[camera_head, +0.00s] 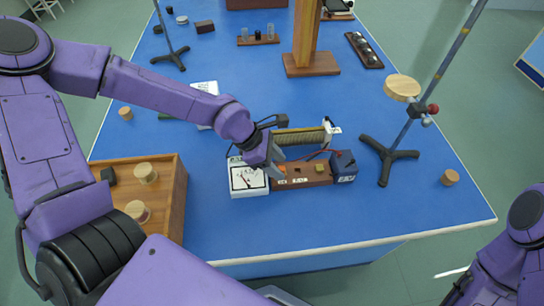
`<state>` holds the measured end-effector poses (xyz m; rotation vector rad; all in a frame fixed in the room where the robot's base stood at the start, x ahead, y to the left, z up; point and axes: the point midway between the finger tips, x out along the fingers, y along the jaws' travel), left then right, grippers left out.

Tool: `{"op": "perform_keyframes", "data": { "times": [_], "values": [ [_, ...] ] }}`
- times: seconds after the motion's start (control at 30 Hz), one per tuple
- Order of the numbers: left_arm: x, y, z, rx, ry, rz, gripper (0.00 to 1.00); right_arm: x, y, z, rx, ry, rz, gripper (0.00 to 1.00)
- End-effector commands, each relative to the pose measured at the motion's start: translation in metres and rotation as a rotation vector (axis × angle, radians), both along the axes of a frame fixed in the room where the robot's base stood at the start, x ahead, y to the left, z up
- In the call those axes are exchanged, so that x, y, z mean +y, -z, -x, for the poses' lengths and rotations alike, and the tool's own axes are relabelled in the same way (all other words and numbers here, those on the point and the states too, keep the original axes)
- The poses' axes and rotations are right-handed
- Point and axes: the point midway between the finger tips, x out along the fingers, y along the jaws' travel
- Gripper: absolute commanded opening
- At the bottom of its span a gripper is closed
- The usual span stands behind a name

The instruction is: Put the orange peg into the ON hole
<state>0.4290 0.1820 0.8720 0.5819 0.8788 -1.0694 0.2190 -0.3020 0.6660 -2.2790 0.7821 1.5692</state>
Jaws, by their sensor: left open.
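A brown wooden block (305,178) with small white labels stands near the front middle of the blue table. A small orange piece, which looks like the orange peg (283,169), shows at the block's left end beside my left gripper (274,168). The gripper is open and reaches down between the white meter and the block. Its fingers partly cover that end, so I cannot tell whether they touch the peg. A yellowish piece (319,168) sits on the block's right part. The holes and label text are too small to read. My right gripper is out of view; only its arm shows.
A white dial meter (247,180) stands left of the block, a dark blue box (344,166) right of it, and a coil rheostat (301,138) behind. A wooden tray (180,205) is at left. A clamp stand (388,152) is at right. The front table strip is clear.

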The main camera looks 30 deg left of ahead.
Motion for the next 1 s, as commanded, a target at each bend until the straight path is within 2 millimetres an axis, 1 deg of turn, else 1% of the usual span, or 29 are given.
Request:
{"op": "perform_keyframes", "data": {
  "times": [0.2, 0.37, 0.4, 0.5, 0.57, 1.0],
  "values": [
    [0.022, -0.045, 0.008, -0.009, -0.002, 0.008, 0.50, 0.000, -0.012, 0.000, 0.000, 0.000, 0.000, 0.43],
    [0.038, -0.070, 0.015, -0.008, 0.000, 0.005, 0.50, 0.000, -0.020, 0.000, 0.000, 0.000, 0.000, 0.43],
    [0.041, -0.081, 0.017, -0.004, -0.001, 0.006, 0.50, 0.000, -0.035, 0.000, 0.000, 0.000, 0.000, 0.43],
    [0.047, -0.086, 0.019, -0.003, -0.001, 0.004, 0.50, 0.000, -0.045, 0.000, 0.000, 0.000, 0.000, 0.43],
    [0.048, -0.087, 0.020, -0.002, 0.000, 0.004, 0.50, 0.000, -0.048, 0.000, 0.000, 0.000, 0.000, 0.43],
    [0.050, -0.084, 0.021, -0.001, 0.002, 0.001, 0.50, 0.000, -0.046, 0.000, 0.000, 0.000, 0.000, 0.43]
  ]
}}
